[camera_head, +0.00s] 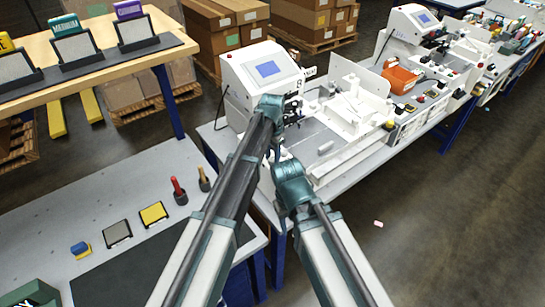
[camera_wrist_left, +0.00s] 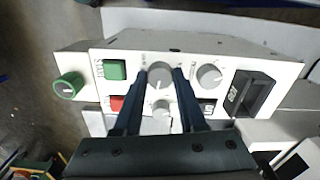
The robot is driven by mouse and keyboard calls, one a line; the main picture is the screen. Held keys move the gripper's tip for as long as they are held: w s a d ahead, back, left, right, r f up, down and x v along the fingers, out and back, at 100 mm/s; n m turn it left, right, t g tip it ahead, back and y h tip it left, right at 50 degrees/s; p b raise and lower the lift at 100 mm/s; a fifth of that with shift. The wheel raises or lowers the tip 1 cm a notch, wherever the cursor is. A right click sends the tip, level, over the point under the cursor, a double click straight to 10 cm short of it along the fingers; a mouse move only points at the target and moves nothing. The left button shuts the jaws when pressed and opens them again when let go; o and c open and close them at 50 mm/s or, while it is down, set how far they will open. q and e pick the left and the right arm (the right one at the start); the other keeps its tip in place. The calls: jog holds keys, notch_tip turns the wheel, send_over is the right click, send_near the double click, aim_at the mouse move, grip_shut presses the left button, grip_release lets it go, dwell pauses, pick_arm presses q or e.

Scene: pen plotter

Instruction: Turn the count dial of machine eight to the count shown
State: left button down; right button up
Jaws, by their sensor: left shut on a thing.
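Machine eight (camera_head: 262,85) is a white unit with a blue screen and an "8" on its side. In the left wrist view its control panel (camera_wrist_left: 225,110) faces me. My left gripper (camera_wrist_left: 160,73) is shut on a round grey dial (camera_wrist_left: 160,77), one finger on each side of it. The lettering near this dial is too blurred to read. A second grey dial (camera_wrist_left: 209,76) lies to its right and a smaller knob (camera_wrist_left: 161,107) shows between the fingers. In the head view the left fingers are hidden behind my arms. The right gripper's fingers do not show.
A green button (camera_wrist_left: 115,70), a red button (camera_wrist_left: 117,103) and a green-rimmed knob (camera_wrist_left: 69,85) lie left of the held dial. A black switch (camera_wrist_left: 250,95) is at the right.

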aim_at(273, 159)
pick_arm(q)
jog(key=shift+c, duration=2.4)
grip_release()
notch_tip(273, 159, up, 14)
jog(key=p, duration=1.3)
jog(key=shift+p, duration=0.4)
jog(key=shift+f, duration=0.15)
